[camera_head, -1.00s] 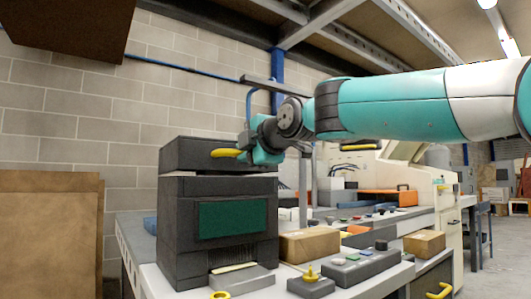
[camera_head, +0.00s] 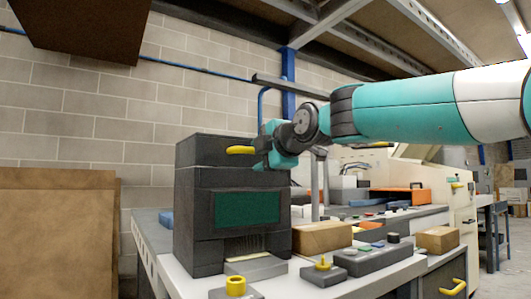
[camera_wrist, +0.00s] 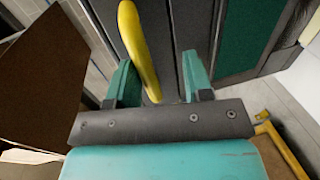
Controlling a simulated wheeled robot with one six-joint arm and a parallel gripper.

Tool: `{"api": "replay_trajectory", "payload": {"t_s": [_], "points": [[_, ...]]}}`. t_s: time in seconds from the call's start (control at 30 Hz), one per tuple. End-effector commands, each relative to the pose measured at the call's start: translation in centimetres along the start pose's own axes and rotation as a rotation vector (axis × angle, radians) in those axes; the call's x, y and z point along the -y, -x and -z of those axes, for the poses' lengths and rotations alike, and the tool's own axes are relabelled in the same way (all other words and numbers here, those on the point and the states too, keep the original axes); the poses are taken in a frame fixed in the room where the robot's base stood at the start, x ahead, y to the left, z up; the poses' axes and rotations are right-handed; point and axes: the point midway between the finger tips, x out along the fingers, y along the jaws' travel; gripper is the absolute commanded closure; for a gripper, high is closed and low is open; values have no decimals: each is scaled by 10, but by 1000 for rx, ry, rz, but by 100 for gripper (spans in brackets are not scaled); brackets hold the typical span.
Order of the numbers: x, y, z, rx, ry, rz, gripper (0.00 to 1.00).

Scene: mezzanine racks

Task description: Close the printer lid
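The dark grey printer (camera_head: 190,225) stands on the bench in the head view, with a green panel on its front. Its lid (camera_head: 205,151) lies level along the top of the body, looking down; I cannot tell whether a thin gap is left. A yellow handle (camera_head: 240,150) sticks out of the lid's front and also shows in the wrist view (camera_wrist: 138,45). My gripper (camera_head: 264,157) is just right of the handle in the head view. In the wrist view my gripper's (camera_wrist: 158,65) teal fingers are apart, with the handle's end between them, nearer the left finger.
A cardboard box (camera_head: 322,237), a grey button panel (camera_head: 372,262) and a small block with a yellow knob (camera_head: 323,273) stand on the bench right of the printer. A large brown board (camera_head: 55,235) stands left.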

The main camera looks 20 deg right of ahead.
Motion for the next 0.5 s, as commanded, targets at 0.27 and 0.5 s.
{"api": "replay_trajectory", "payload": {"t_s": [0.27, 0.5], "points": [[-1, 14, -3, 5, -1, 1, 58], [-3, 69, -1, 4, 0, -4, 58]]}}
